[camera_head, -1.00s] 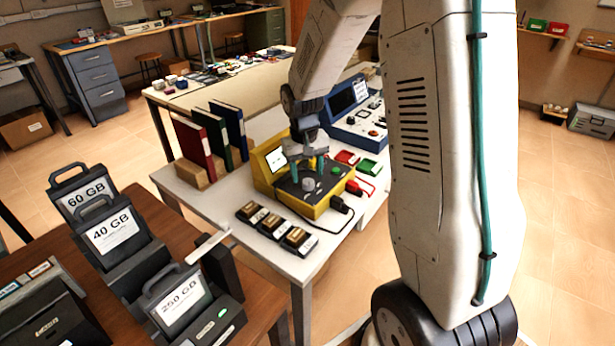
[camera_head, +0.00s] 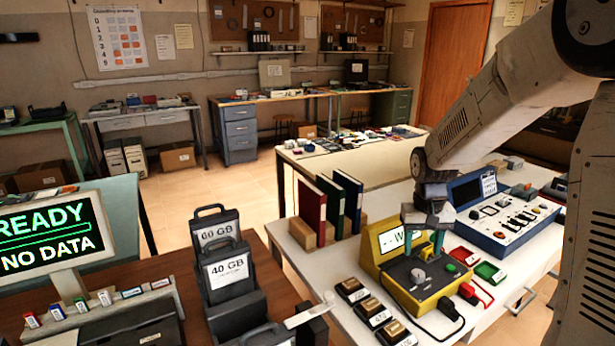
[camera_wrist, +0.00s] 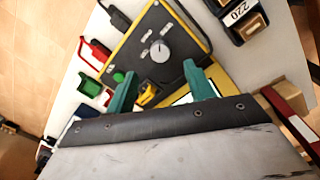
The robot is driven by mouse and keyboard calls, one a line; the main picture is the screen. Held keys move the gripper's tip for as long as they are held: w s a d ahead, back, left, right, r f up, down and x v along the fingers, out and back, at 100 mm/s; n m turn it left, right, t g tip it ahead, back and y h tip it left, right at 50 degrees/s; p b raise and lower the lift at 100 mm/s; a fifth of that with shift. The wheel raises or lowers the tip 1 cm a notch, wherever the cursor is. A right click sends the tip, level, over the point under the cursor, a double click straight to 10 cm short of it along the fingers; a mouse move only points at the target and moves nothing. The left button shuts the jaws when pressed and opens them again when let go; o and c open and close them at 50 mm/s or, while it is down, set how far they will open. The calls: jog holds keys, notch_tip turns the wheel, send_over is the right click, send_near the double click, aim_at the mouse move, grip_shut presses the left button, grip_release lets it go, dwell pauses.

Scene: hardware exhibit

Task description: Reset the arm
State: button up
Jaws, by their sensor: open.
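My gripper (camera_head: 426,242) hangs above the yellow device (camera_head: 371,248) on the white table, its fingers pointing down. In the wrist view its two green fingertips (camera_wrist: 160,92) are spread apart with nothing between them. The device's dark top, with a grey knob (camera_wrist: 160,50) and a green button (camera_wrist: 118,77), lies just beyond the fingers. The device's small screen (camera_head: 392,242) is partly hidden by my gripper. My arm reaches in from the upper right of the head view.
Red, green and dark binders (camera_head: 312,212) stand left of the device. Several small labelled blocks (camera_head: 372,312) lie in front. A blue console (camera_head: 508,218) and red and green trays (camera_head: 490,272) sit to its right. Cartridges (camera_head: 228,272) and a monitor (camera_head: 45,240) stand on the brown desk.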

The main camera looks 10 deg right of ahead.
jog(key=s+a+r+n, duration=0.1)
jog(key=s+a+r, duration=0.2)
jog(key=s, duration=0.6)
jog(key=s+a+r+n+t, duration=0.1)
jog(key=s+a+r, duration=0.3)
jog(key=s, duration=0.5)
jog(key=s+a+r, duration=0.4)
jog(key=s+r, duration=0.2)
jog(key=s, duration=0.3)
jog(key=shift+s+r+n+t+y, duration=0.25)
jog(key=shift+s+n+t+y, duration=0.05)
jog(key=shift+n, duration=0.1)
jog(key=shift+d, duration=0.1)
